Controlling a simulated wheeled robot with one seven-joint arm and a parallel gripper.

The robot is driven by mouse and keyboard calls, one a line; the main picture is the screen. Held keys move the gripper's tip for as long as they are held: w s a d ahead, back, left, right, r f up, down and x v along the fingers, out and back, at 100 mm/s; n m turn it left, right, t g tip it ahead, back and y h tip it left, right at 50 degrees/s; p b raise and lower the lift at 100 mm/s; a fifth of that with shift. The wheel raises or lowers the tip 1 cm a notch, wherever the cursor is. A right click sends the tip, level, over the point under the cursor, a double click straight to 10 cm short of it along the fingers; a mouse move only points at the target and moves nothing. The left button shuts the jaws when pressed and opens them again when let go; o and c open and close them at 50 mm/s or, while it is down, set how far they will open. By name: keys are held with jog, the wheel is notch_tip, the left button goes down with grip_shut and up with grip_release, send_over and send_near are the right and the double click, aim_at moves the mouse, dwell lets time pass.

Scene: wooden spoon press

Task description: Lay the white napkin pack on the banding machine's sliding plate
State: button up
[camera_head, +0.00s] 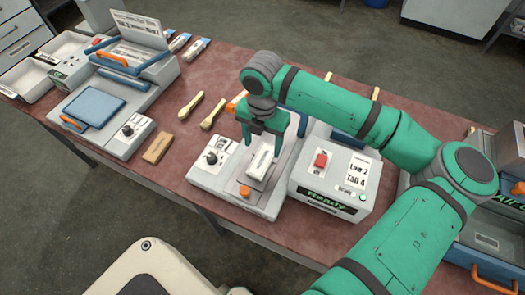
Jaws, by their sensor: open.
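The white napkin pack (261,164) is a small white block with dark print on its top. It lies on the brownish sliding plate (251,183) of the grey banding machine (216,179), behind an orange knob. My gripper (263,147) points down over the far end of the pack, with its fingers apart. The view does not show clearly whether the fingertips touch the pack. The gripper hides part of the machine behind it.
A grey control box (330,188) with a red switch and a "Ready" display stands to the right. Two wooden spoons (191,105) and a tan block (158,147) lie to the left. A press with a blue plate (93,108) is farther left. My arm covers the right side.

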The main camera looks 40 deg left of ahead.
jog(key=shift+r, duration=2.75)
